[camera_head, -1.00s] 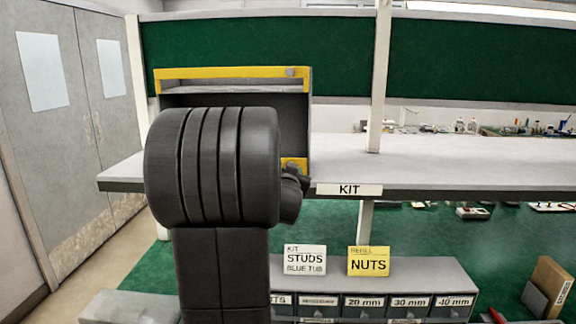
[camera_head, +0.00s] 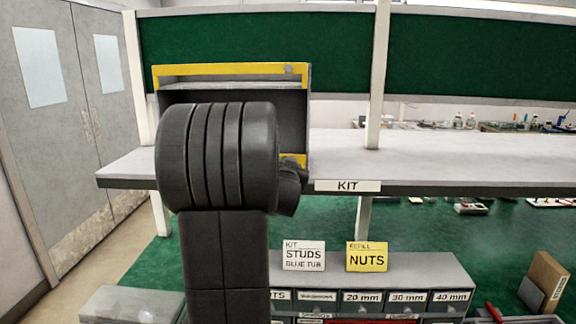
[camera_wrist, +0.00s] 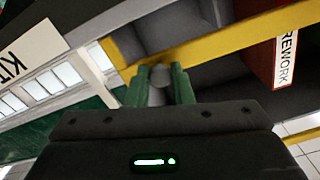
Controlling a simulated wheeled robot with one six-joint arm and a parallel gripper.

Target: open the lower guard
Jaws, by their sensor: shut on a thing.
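The grey box-like housing (camera_head: 303,115) stands on the bench shelf, with a yellow upper guard (camera_head: 220,69) and a small knob near its right end. The lower guard shows as a yellow piece (camera_head: 296,160) at the housing's lower right; my arm hides most of the front. In the wrist view, a long yellow bar (camera_wrist: 235,38), apparently this lower guard, crosses the picture at a slant. The green fingers of my gripper (camera_wrist: 160,75) are shut on a grey round knob (camera_wrist: 158,92) at the bar. In the head view my gripper is hidden behind my arm.
A KIT label (camera_head: 347,186) is on the shelf's front edge; the shelf (camera_head: 430,150) right of the housing is bare. Below stand small labelled drawers (camera_head: 408,298) and a NUTS sign (camera_head: 367,257). A red REWORK panel (camera_wrist: 287,55) shows in the wrist view.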

